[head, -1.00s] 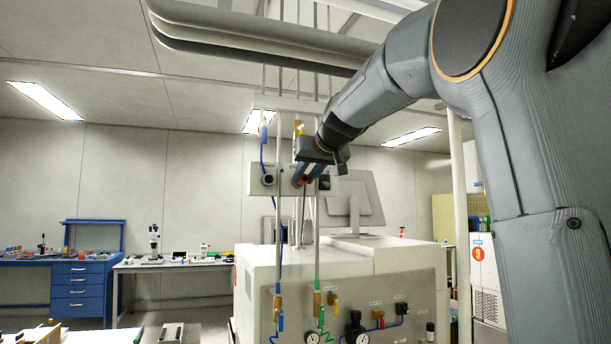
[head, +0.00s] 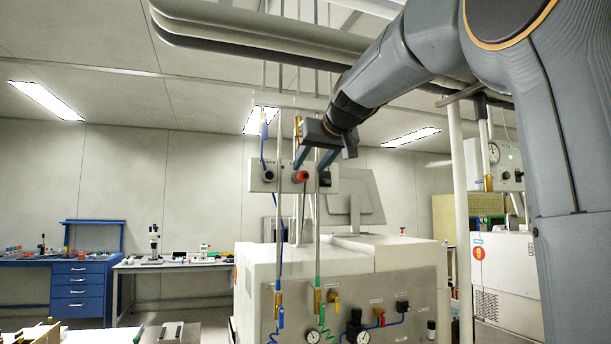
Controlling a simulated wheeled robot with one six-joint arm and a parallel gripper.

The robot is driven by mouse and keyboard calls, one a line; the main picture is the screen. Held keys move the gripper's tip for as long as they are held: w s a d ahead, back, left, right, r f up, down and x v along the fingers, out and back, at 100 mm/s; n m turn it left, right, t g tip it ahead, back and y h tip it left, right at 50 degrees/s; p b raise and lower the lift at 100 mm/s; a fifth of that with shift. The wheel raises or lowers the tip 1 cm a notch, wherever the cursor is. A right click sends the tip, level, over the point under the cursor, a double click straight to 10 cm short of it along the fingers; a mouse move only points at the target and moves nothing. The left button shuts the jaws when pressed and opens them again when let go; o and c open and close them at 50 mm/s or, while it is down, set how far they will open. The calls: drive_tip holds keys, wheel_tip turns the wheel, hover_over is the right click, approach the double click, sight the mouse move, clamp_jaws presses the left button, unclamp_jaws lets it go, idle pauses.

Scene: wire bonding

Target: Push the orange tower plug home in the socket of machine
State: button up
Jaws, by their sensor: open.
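The orange plug (head: 300,177) sits at the middle socket of the grey socket panel (head: 262,184) above the white machine (head: 275,258). A dark cable hangs down from the plug. How deep the plug sits in its socket cannot be told from here. The fingers look apart from the plug. One finger partly covers the panel's right side.
Vertical pipes (head: 318,225) run in front of the panel. A blue hose (head: 263,150) hangs at its left. A monitor (head: 354,198) stands behind on the machine. Gauges and valves (head: 355,318) line the machine's front.

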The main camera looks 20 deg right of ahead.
drive_tip(key=v, duration=0.3)
drive_tip(key=shift+s+b, duration=0.1)
drive_tip(key=shift+b, duration=0.25)
drive_tip(key=s+a+f+g, duration=0.2)
drive_tip(key=f+g, duration=0.1)
drive_tip(key=f, duration=1.5)
drive_tip(key=s+a+f+g, duration=0.1)
drive_tip(key=a+f+g, duration=0.2)
drive_tip(key=f, duration=1.5)
drive_tip(key=s+a+f+g, duration=0.2)
drive_tip(key=s+f+g, duration=0.1)
drive_tip(key=s+f, duration=0.9)
drive_tip(key=s+a+f+g, duration=0.2)
drive_tip(key=s+f+g, duration=0.1)
drive_tip(key=s+f, duration=1)
wheel_tip(320, 180, down, 3)
drive_tip(key=shift+s+r+n+g, duration=0.15)
drive_tip(key=shift+s+n+g, duration=0.15)
drive_tip(key=shift+g, duration=0.1)
drive_tip(key=shift+a, duration=0.1)
